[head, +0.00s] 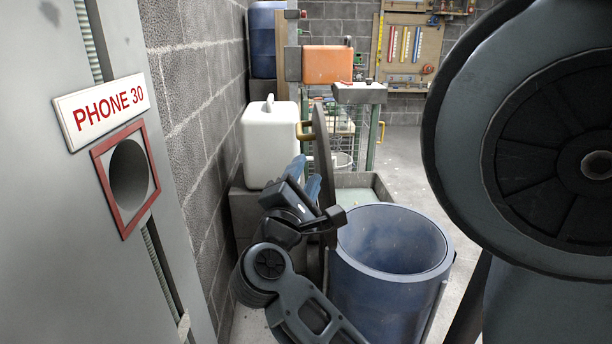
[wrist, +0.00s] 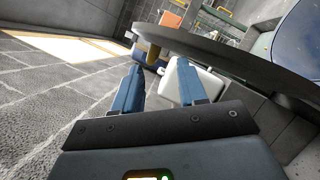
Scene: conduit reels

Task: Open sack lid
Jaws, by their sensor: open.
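A blue round bin (head: 385,295) stands open at the lower middle of the head view; its inside looks empty as far as I can see. Its dark round lid (head: 322,145) stands nearly upright at the bin's left side, seen almost edge-on. A yellow handle (head: 302,131) sticks out from the lid's left face. My gripper (head: 306,176) is open at the left of the lid, below the handle. In the wrist view, the blue fingers (wrist: 158,68) are apart and empty, with the lid (wrist: 225,62) and handle (wrist: 153,54) beyond them. Contact with the lid cannot be told.
A white jug (head: 268,148) stands on grey blocks by the block wall. A grey cabinet with a "PHONE 30" sign (head: 102,110) is close at left. Behind are an orange container (head: 327,64) and a green mesh cart (head: 358,125). Clear floor (head: 405,160) lies at right.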

